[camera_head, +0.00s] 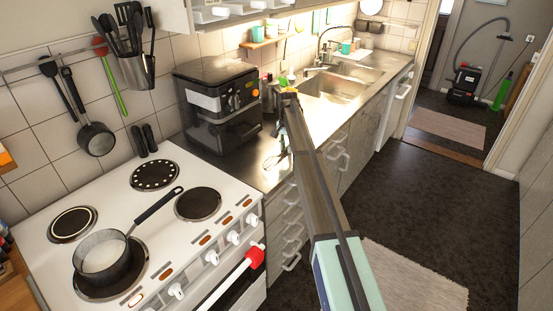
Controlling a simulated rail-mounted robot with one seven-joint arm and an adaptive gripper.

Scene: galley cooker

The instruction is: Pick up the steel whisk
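A small wire-looped object that looks like the steel whisk (271,162) is on the steel counter, just right of the black air fryer and left of my arm. It is small, and part of it may be hidden by my arm. My arm reaches from the bottom of the head view up over the counter's front edge. My gripper (283,132) is near the arm's far end, close to the whisk. Its fingers are too small and too covered by the arm to show whether they are open or touching the whisk.
A black air fryer (218,104) stands left of the arm. The white cooker (165,215) holds a saucepan (108,262) with its handle pointing up right. A sink (335,86) and small colourful items (285,79) lie behind.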

